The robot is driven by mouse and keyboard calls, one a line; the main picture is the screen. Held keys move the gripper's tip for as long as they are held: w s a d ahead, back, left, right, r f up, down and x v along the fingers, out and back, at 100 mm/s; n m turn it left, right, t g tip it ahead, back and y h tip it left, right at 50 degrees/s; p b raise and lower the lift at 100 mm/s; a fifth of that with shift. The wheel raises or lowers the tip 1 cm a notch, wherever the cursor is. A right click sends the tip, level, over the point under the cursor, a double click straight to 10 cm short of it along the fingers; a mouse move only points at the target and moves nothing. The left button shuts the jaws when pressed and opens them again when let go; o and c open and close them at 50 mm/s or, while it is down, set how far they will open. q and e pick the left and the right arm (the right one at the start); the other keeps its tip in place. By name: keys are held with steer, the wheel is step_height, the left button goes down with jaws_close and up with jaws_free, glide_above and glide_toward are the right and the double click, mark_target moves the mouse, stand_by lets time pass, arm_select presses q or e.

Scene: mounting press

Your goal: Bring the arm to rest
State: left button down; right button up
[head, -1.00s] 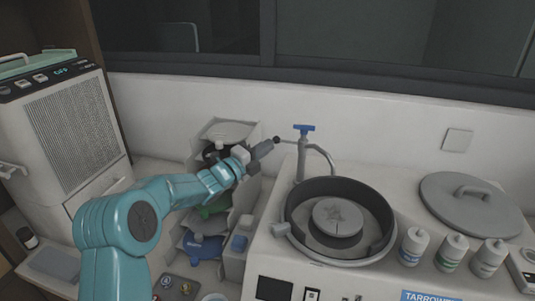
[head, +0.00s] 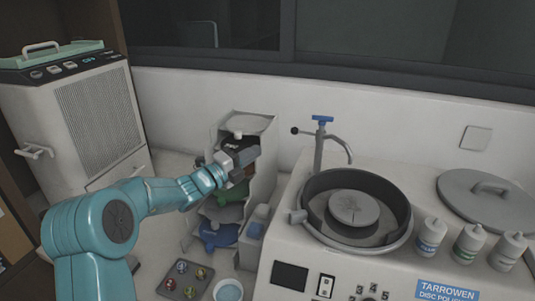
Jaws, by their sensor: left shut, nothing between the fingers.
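My left arm (head: 160,194) comes in from the lower left of the head view, bent at the elbow. My left gripper (head: 248,156) is shut and empty. It shows in front of the upper part of a grey tiered rack (head: 262,180) and hides part of it; I cannot tell whether it touches the rack. Below the gripper, the rack holds a green item (head: 232,194) and a blue item (head: 218,236). My right gripper is not in view.
A disc polisher with a round bowl (head: 312,190), a blue-handled tap (head: 321,120) and several white bottles (head: 431,236) stands at right. A tray (head: 184,279) with small coloured discs and a bowl (head: 229,291) lie in front. A white cabinet machine (head: 100,120) stands at left.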

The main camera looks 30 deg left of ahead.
arm_select(q)
steer(key=shift+s+a+f, duration=0.1)
steer(key=shift+s+a, duration=0.6)
steer(key=shift+s, duration=0.25)
